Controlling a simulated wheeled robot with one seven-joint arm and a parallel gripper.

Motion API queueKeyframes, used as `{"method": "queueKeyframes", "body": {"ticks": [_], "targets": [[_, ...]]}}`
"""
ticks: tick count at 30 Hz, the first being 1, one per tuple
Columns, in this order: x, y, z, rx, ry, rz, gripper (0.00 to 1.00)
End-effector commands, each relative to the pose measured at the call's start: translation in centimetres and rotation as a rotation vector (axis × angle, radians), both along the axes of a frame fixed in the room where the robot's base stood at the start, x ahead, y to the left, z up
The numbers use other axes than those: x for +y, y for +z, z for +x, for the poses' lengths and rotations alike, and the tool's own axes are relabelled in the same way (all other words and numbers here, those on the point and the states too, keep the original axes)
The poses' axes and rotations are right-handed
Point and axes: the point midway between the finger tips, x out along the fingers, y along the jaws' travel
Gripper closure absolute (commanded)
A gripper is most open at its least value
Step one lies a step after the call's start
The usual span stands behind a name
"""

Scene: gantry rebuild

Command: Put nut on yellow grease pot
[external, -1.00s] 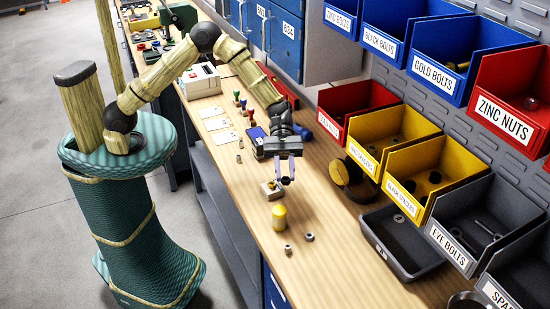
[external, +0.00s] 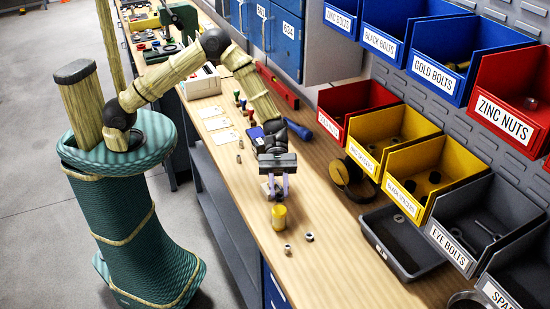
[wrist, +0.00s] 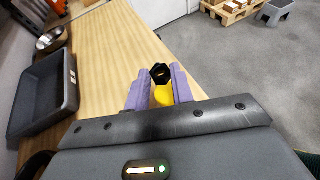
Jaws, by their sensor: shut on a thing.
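The yellow grease pot (external: 279,216) stands upright on the bench, just on the near side of my gripper (external: 276,193) in the external view. My gripper is low over the bench, its two pale purple fingers shut on a dark, ring-like nut. In the wrist view the nut (wrist: 160,73) shows at the fingertips (wrist: 158,80). A yellow surface (wrist: 163,96) shows between the fingers below the nut in the picture; I cannot tell whether it touches the nut.
Two small nuts lie on the bench, one left (external: 287,249) and one right (external: 309,237), nearer the camera than the pot. A grey tray (external: 385,262) stands at the right, below the labelled bins.

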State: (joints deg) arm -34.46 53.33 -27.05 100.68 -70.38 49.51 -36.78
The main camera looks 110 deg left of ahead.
Motion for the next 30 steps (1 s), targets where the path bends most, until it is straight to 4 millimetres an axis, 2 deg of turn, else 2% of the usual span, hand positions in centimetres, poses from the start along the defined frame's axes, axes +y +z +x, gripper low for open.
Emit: {"method": "queueKeyframes", "body": {"ticks": [8, 17, 28, 29, 30], "targets": [[0.0, -0.3, 0.0, 0.001, 0.000, 0.000, 0.98], [0.0, -3.6, 0.0, 0.000, 0.000, 0.000, 0.98], [0.0, -4.1, 0.0, 0.000, 0.000, 0.000, 0.98], [0.0, -4.1, 0.0, 0.000, 0.000, 0.001, 0.75], [0.0, -4.0, 0.0, 0.000, 0.000, 0.001, 0.67]]}}
